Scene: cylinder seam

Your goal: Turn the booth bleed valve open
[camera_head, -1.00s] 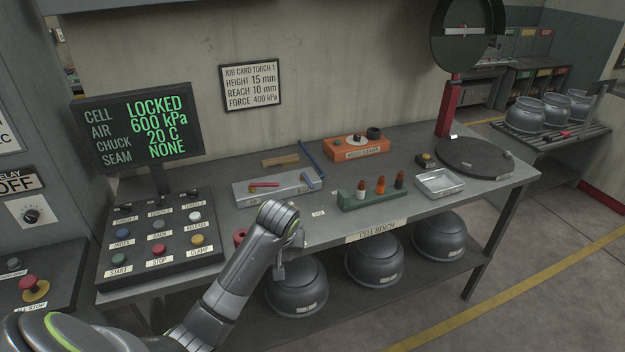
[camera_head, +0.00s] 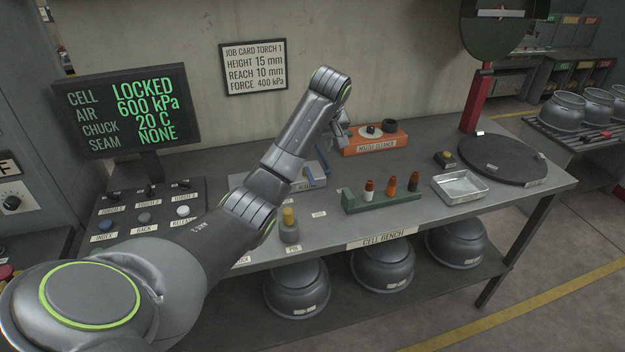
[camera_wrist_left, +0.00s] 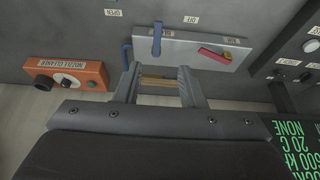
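The valve plate (camera_wrist_left: 185,47) is a pale metal block on the bench. In the left wrist view it carries a blue lever (camera_wrist_left: 157,38) and a red lever (camera_wrist_left: 216,55). Labels reading OPEN (camera_wrist_left: 113,12) and OUT (camera_wrist_left: 190,19) lie on the bench beside it. In the head view my arm hides most of the plate; a blue lever (camera_head: 312,179) shows near the BLEED label (camera_head: 303,187). My left gripper (camera_wrist_left: 158,80) is open and empty, its fingers beside the plate's edge, apart from the levers. It also shows in the head view (camera_head: 343,137). My right gripper is out of view.
A blue rod (camera_wrist_left: 127,57) stands near one finger; a wooden block (camera_wrist_left: 158,82) shows between the fingers. The orange nozzle cleaner (camera_head: 374,138), green rack (camera_head: 382,199), metal tray (camera_head: 460,186) and yellow-topped pin (camera_head: 289,222) are on the bench. The screen (camera_head: 130,113) stands left.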

